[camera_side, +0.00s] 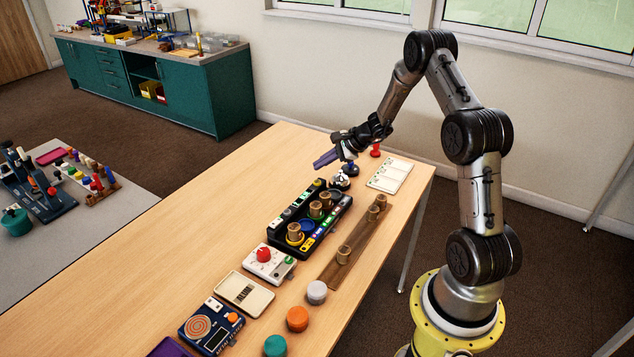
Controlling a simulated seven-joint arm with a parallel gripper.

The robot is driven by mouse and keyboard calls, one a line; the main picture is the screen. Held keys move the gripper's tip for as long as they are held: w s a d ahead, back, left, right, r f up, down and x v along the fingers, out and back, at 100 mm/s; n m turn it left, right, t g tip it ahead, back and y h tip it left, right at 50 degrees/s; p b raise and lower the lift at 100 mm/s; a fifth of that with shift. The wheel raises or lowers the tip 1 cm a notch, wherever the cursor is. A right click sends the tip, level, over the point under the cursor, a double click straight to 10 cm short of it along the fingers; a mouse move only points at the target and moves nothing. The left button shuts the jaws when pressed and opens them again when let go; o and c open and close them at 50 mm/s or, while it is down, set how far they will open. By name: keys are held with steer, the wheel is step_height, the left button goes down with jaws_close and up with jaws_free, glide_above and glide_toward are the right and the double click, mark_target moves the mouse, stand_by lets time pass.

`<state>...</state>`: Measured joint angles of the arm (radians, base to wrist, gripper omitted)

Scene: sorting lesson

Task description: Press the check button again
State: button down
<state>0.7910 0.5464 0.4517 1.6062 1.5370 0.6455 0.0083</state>
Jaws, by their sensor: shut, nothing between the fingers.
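My gripper (322,161) is shut and empty, its purple fingers pointing left and slightly down near the far end of the tray. A black sorting tray (318,236) holds several wooden cylinders (294,233) and has small coloured marks along its edges. Which part is the check button I cannot tell for certain. A white box (268,266) with a large red knob (264,254) and a small green part (290,261) stands at the near end of the tray. A small black-and-white object (340,181) stands just below my gripper; whether they touch I cannot tell.
A wooden rail (332,273) with several cylinders lies right of the tray. A white card (391,174) and a red piece (376,150) are at the back. Nearer stand a cream tray (232,283), a blue device (207,341) and grey, orange and teal knobs. The table's left side is clear.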

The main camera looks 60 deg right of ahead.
mark_target(321, 184)
steer(key=shift+f, duration=1.4)
stand_by(1.0)
steer(key=shift+f, duration=0.4)
steer(key=shift+f, duration=0.5)
stand_by(0.6)
steer(key=shift+r, duration=0.9)
step_height(321, 184, up, 5)
steer(key=shift+r, duration=0.1)
stand_by(0.6)
